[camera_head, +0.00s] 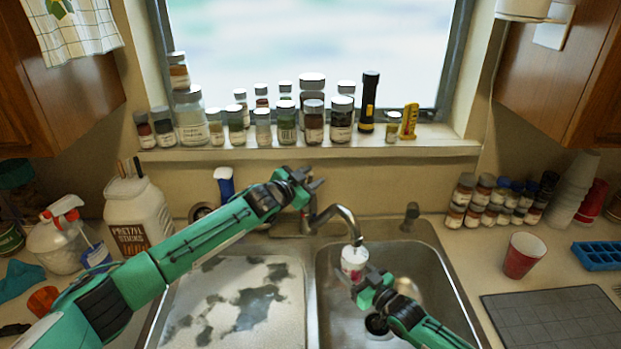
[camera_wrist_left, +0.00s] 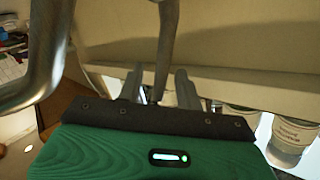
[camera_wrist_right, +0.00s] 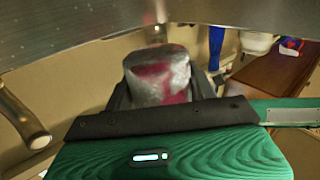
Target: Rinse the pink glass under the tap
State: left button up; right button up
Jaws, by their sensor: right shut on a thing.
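The pink glass (camera_head: 353,262) is directly below the tap's spout (camera_head: 347,222), over the right basin. My right gripper (camera_head: 362,283) is shut on it. In the right wrist view the glass (camera_wrist_right: 158,78) shows whitish, cloudy patches over pink-red. My left gripper (camera_head: 312,184) is at the back of the sink, beside the base of the tap. In the left wrist view its fingers are apart (camera_wrist_left: 160,88), with the tap's metal lever (camera_wrist_left: 167,45) between them. I cannot tell whether they touch the lever. No water stream is clearly visible.
The left basin (camera_head: 190,325) has a pale surface with dark patches. A spray bottle (camera_head: 58,240) and a large white jug (camera_head: 135,212) stand left. Jars line the windowsill (camera_head: 420,142). A red cup (camera_head: 522,257) and a dark mat (camera_head: 555,318) are on the right counter.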

pick_arm(q)
jog(key=v, duration=1.2)
jog(key=shift+r, duration=0.1)
dwell(0.7)
